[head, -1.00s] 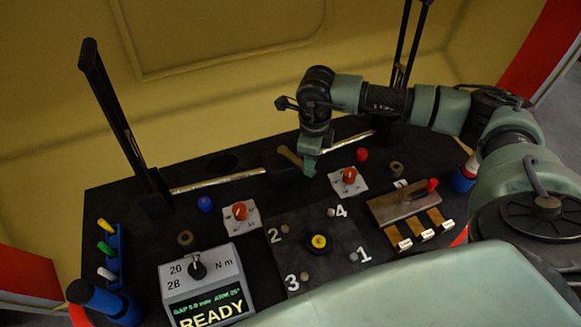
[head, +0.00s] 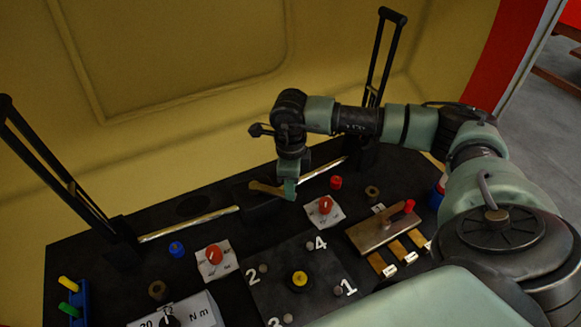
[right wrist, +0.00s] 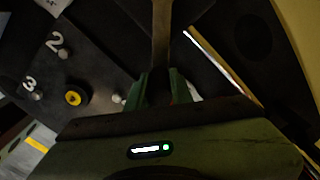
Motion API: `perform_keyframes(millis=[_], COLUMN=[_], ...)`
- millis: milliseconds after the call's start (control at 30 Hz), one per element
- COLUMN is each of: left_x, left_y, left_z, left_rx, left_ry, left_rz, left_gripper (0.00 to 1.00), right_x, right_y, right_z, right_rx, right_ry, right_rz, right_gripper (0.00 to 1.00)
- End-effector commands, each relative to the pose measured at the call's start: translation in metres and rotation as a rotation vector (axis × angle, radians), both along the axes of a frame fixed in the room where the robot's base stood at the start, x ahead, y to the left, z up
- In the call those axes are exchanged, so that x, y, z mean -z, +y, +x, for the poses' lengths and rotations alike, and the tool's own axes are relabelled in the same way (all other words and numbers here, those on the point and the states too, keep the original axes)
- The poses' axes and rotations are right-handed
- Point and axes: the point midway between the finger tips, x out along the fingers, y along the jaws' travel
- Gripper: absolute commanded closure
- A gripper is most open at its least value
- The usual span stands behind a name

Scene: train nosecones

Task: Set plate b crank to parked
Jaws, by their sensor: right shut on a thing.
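My right gripper (head: 290,188) is shut on a brass-coloured lever (head: 265,188) at the black block between two pale metal rods. In the right wrist view the lever (right wrist: 161,40) runs up from between the green fingertips (right wrist: 161,88). Two white plates carry red knobs: the left plate (head: 206,273) with its knob (head: 213,253), and the right plate (head: 318,219) with its knob (head: 325,204). Their lettering is too small to read, so I cannot tell which is plate b. My left gripper is not in view.
A square panel with numbered studs and a yellow knob (head: 299,279) lies in front. A brown block (head: 378,232) with a red-topped lever stands right. Tall black posts (head: 383,55) rise at both back ends. Blue (head: 177,249) and red (head: 335,182) caps stand on the black bench.

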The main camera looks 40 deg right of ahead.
Motion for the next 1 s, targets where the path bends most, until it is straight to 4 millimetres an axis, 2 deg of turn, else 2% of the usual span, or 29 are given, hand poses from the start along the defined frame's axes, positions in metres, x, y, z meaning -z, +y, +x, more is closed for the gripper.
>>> perform_keyframes(millis=[100, 133, 200, 500, 633, 767, 1000], left_x=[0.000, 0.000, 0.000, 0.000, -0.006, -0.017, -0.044], left_y=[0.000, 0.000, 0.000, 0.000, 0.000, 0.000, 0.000], left_z=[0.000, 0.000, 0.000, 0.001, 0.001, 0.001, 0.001], left_rx=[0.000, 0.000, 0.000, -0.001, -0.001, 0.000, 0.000], left_ry=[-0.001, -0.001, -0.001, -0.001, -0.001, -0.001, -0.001], left_rz=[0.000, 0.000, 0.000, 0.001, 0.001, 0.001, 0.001], left_gripper=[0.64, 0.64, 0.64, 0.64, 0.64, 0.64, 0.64], right_x=[-0.002, -0.002, -0.002, -0.001, -0.008, -0.025, -0.068], right_y=[0.000, 0.000, 0.000, 0.001, 0.001, 0.001, 0.001], right_z=[0.003, 0.003, 0.002, 0.001, 0.001, 0.001, 0.002], right_rx=[0.002, 0.002, 0.001, 0.000, -0.001, -0.001, 0.000], right_ry=[-0.008, -0.008, -0.008, -0.004, -0.004, -0.006, -0.006], right_rz=[0.002, 0.002, 0.002, 0.002, 0.002, 0.002, 0.002], right_gripper=[1.00, 0.73, 0.57, 0.57, 0.57, 0.57, 0.57])
